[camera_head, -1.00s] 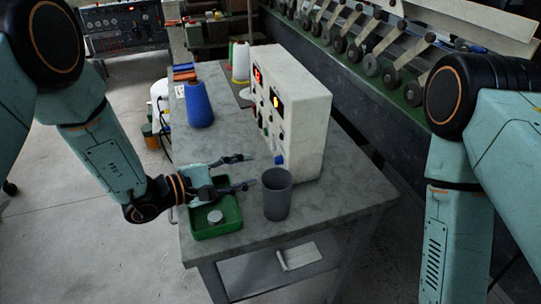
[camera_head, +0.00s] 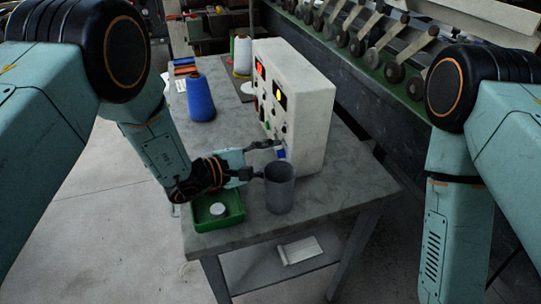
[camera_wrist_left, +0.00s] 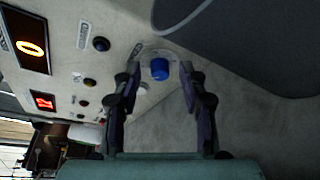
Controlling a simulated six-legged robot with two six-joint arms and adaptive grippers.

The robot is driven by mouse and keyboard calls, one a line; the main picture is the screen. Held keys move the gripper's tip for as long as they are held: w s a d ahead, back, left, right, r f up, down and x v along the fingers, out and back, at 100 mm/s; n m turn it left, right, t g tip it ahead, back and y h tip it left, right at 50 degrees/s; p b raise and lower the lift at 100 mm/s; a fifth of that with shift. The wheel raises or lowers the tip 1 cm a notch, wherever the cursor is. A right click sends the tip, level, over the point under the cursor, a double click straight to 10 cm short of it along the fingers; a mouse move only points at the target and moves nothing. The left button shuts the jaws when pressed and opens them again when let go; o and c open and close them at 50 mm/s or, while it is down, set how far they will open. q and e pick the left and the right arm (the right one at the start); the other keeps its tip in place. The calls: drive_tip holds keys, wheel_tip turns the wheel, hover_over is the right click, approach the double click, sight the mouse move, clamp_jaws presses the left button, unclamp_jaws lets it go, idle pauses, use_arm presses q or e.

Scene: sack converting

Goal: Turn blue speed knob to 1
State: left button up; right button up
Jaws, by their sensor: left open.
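The blue speed knob (camera_head: 281,153) sits low on the front panel of the white control box (camera_head: 312,120). In the left wrist view the blue knob (camera_wrist_left: 160,69) lies between and just beyond the two fingertips. My left gripper (camera_head: 262,158) is open, its fingers pointing at the panel, and it also shows in the left wrist view (camera_wrist_left: 158,85). The fingers appear apart from the knob. The knob's pointer and scale marks are too small to read. My right gripper is outside the views; only the right arm shows.
A grey cup (camera_head: 280,190) stands close beside the left gripper, in front of the box. A green tray (camera_head: 233,215) with a round pale piece in it lies below the left wrist. A blue yarn cone (camera_head: 200,98) stands farther back on the grey table (camera_head: 335,205).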

use_arm(q)
drive_tip(key=shift+w+d+f, duration=0.1)
drive_tip(key=shift+w+f, duration=0.05)
drive_tip(key=shift+w, duration=0.1)
drive_tip(key=shift+s, duration=0.2)
drive_tip(key=c, duration=0.5)
clamp_jaws()
drive_tip(key=shift+w+r, duration=0.1)
drive_tip(key=shift+r, duration=0.1)
